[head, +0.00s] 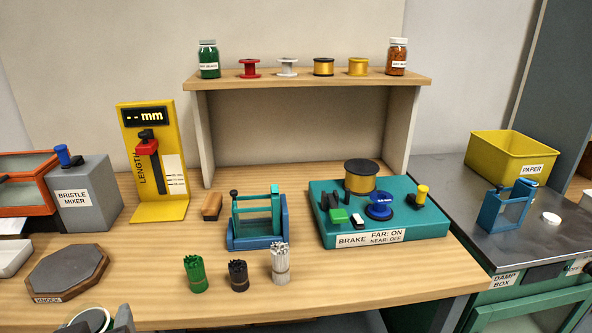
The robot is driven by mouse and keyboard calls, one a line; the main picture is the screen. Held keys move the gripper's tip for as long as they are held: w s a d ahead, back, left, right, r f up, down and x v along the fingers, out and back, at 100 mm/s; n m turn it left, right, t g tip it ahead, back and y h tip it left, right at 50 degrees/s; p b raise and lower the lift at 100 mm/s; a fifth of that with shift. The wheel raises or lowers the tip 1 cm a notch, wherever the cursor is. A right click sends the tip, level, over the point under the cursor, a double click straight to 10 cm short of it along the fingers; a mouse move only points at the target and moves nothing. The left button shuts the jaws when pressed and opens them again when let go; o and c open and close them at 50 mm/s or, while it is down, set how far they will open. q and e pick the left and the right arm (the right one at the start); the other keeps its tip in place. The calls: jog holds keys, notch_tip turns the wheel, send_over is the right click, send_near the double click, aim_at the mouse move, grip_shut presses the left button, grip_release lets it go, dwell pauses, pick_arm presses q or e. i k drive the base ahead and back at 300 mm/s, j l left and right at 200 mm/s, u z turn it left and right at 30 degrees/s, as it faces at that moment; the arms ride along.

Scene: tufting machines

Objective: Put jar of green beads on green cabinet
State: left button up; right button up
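The jar of green beads (209,60) stands upright at the left end of the raised wooden shelf (300,81). It is clear with green contents, a grey lid and a white label. The green cabinet (530,306) is at the right, with a grey metal top (446,178) and green fronts, one labelled DAMP BOX. No gripper fingers can be made out. A grey rounded part at the bottom left edge looks like part of my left arm. My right arm does not show.
A red, a white and two yellow spools and an orange-filled jar (397,57) share the shelf. A yellow PAPER bin (508,156), a blue frame (506,206) and a white disc (551,218) stand on the cabinet top. Its front left is clear. The teal brake unit (433,226) is beside it.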

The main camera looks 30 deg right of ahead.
aim_at(560, 232)
jog(key=k+l, duration=0.15)
jog(key=l, duration=0.45)
jog(key=k+l, duration=0.1)
jog(key=l, duration=0.45)
jog(key=k+l, duration=0.15)
jog(key=l, duration=0.45)
jog(key=k+l, duration=0.1)
jog(key=l, duration=0.45)
jog(key=k+l, duration=0.15)
jog(key=l, duration=0.45)
jog(key=k+l, duration=0.15)
jog(key=l, duration=0.45)
jog(key=k+l, duration=0.1)
jog(key=l, duration=0.45)
jog(key=k+l, duration=0.15)
jog(key=l, duration=0.45)
